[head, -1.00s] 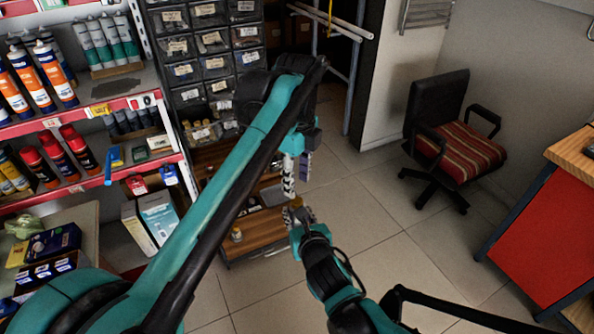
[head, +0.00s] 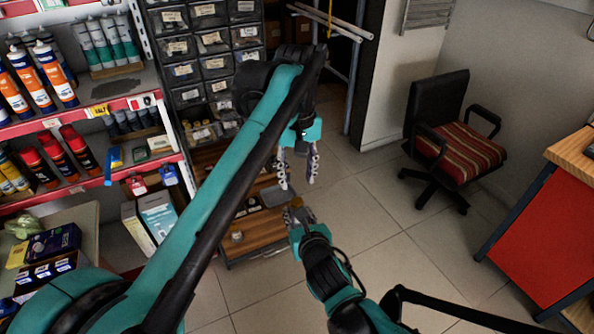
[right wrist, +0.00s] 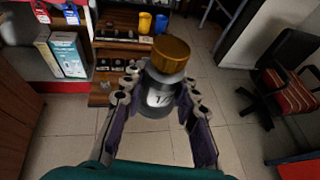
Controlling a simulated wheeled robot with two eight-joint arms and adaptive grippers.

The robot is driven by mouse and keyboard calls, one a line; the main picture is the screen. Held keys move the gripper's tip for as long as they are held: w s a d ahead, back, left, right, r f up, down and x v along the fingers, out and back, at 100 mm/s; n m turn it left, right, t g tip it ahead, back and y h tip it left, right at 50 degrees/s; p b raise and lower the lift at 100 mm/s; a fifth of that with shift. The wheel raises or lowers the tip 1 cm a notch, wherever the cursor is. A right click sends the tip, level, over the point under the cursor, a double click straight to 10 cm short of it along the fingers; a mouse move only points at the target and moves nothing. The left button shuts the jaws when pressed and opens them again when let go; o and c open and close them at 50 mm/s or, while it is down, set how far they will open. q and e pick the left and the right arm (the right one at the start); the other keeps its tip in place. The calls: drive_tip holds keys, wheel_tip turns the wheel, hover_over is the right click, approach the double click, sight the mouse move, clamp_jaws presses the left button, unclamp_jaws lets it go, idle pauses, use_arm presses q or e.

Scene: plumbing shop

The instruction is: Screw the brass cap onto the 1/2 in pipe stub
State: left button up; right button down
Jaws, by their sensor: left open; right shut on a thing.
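The brass cap (right wrist: 170,53) sits on top of the grey pipe stub (right wrist: 160,97), which is marked "1/2", in the right wrist view. I cannot tell how far the cap is threaded. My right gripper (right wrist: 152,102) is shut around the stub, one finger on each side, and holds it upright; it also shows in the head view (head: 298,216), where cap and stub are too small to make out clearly. My left gripper (head: 298,173) is open and empty in the head view, fingers pointing down, above the right gripper and apart from it.
A low wooden shelf unit (head: 255,229) with small items stands behind the grippers. A bin rack (head: 213,67) and a stocked red-edged shelf (head: 92,118) stand left. A striped chair (head: 462,150) and a red-sided counter (head: 545,230) are right; floor between is clear.

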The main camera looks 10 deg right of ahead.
sight(297, 201)
use_arm(q)
drive_tip(key=n, duration=0.7)
drive_tip(key=shift+r, duration=0.2)
drive_tip(key=n, duration=0.4)
drive_tip(key=shift+r, duration=0.1)
drive_tip(key=n, duration=0.4)
drive_tip(key=shift+r, duration=0.1)
drive_tip(key=shift+f, duration=4)
